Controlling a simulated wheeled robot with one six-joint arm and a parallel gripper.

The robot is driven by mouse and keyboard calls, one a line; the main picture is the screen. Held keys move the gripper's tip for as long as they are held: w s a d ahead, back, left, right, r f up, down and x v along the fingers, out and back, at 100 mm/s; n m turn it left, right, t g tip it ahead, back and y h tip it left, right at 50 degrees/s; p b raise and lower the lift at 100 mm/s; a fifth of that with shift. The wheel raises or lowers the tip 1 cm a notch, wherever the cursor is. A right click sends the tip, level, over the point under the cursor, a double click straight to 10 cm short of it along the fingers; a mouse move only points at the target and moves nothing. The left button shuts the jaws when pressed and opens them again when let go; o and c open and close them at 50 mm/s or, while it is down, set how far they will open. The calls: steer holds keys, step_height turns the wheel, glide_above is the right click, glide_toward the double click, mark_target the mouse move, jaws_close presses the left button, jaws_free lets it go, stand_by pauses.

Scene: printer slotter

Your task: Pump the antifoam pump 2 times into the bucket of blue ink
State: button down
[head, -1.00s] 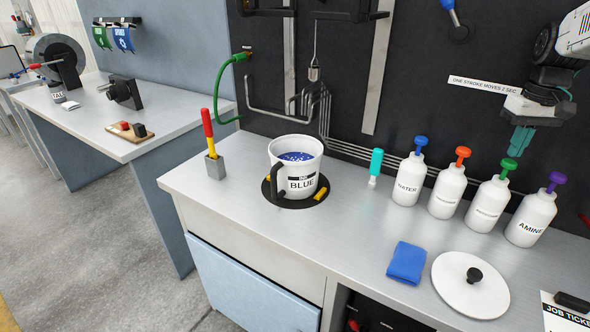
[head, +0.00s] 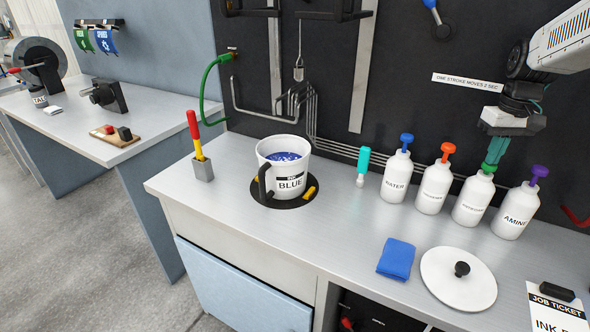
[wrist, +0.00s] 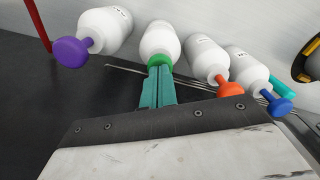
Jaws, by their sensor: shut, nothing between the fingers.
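The bucket of blue ink (head: 285,168), white with a dark handle and a BLUE label, stands upright on the bench. Several white pump bottles stand in a row to its right. The green-topped bottle (head: 473,200) has a label too small to read, so I cannot confirm that it is the antifoam. My gripper (head: 491,160) is shut and empty, with its teal fingers pointing down at the green pump head (head: 487,169). In the wrist view the fingertips (wrist: 160,69) meet the green head (wrist: 159,60); I cannot tell whether it is pressed down.
Close beside stand the orange-topped bottle (head: 434,187), the blue-topped WATER bottle (head: 397,178) and the purple-topped AMINE bottle (head: 515,212). A blue cloth (head: 396,259) and a round white lid (head: 458,283) lie in front. The bench is clear between bucket and cloth.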

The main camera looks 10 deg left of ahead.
steer(key=shift+f, duration=0.25)
steer(key=shift+r, duration=2.1)
steer(key=shift+f, duration=0.15)
steer(key=shift+f, duration=1.95)
steer(key=shift+r, duration=2.1)
